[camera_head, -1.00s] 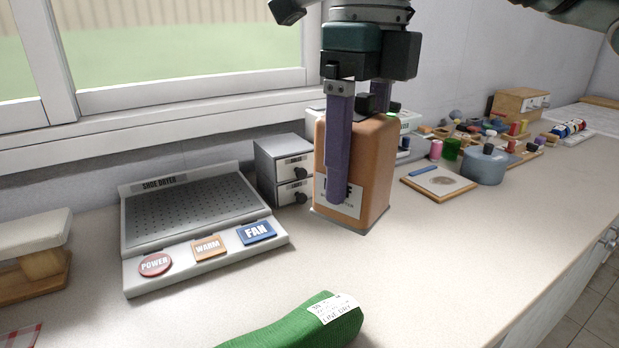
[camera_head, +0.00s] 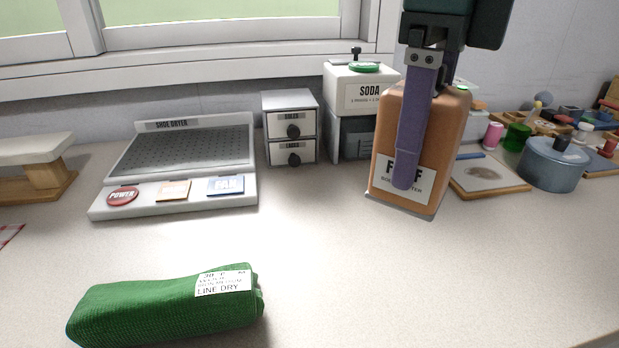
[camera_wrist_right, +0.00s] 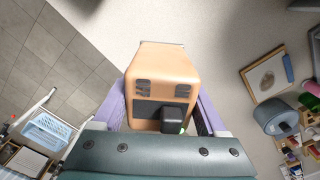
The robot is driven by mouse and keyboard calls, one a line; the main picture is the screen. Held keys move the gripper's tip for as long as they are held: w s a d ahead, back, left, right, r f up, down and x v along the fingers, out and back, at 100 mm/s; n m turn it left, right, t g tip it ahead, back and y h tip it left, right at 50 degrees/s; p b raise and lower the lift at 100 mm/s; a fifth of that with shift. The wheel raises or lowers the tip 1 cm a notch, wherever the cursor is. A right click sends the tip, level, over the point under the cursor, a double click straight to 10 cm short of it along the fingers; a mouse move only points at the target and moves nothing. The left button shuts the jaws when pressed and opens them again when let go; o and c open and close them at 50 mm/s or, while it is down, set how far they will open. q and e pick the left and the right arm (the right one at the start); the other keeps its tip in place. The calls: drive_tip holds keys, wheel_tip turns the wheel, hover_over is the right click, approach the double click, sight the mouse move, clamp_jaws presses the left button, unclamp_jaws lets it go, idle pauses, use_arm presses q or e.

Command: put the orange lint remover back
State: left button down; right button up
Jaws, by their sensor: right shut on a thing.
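The orange lint remover (camera_head: 424,160) is an upright, slightly tilted box with a white label and a grey base edge, at the right of the head view. My right gripper (camera_head: 412,150) is shut on it from above, with a purple finger across the label side. In the right wrist view the lint remover (camera_wrist_right: 160,68) sits between both purple fingers. I cannot tell whether its base touches the counter. My left gripper is not in view.
A shoe dryer (camera_head: 183,148), a small drawer unit (camera_head: 291,128) and a soda box (camera_head: 361,88) stand along the back. A green cloth roll (camera_head: 150,308) lies in front. A blue-grey pot (camera_head: 552,170) and a wooden board (camera_head: 490,172) are at right. The middle counter is clear.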

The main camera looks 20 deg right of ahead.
wheel_tip(320, 180, down, 13)
drive_tip(key=shift+d+r, duration=0.1)
idle(0.3)
drive_tip(key=o, duration=1.4)
drive_tip(key=shift+f, duration=0.2)
drive_tip(key=shift+o, duration=0.2)
wheel_tip(320, 180, up, 12)
drive_tip(key=shift+r, duration=0.2)
